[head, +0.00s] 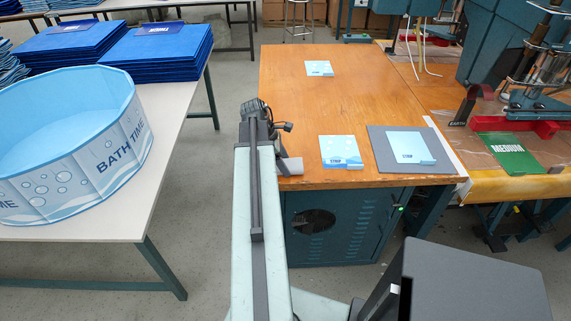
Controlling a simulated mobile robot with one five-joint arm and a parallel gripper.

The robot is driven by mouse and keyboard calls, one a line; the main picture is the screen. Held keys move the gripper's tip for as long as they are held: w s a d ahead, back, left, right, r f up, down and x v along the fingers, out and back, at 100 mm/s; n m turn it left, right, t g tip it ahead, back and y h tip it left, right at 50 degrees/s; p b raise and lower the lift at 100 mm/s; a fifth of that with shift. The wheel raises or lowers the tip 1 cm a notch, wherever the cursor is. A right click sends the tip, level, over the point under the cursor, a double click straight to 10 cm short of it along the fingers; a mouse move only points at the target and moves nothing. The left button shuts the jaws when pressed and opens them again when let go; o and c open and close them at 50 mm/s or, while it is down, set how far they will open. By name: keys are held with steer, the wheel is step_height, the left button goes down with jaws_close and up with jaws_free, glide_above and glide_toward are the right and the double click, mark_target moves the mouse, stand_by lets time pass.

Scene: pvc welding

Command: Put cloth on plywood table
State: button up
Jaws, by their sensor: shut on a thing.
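The plywood table (340,105) has an orange-brown wooden top and stands ahead of me, right of centre. My arm reaches forward to its near left corner. My gripper (278,150) is at that corner, its fingers mostly hidden behind the arm. It is shut on a small grey piece, which looks like the cloth (291,166). The piece shows just right of the arm, at the table's left front edge. I cannot tell whether it touches the tabletop.
A blue leaflet (319,68), another leaflet (340,152) and a grey board (375,137) with a light-blue sheet lie on the table. A white table (176,105) at left bears a bath pool (75,145) and blue stacks. A welding machine (535,100) stands right. The tabletop's middle is clear.

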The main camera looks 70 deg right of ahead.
steer(key=o, duration=1.2)
steer(key=p+v, duration=1.1)
steer(key=v, duration=0.1)
steer(key=shift+r+p, duration=0.15)
steer(key=shift+p, duration=0.2)
steer(key=shift+d, duration=0.1)
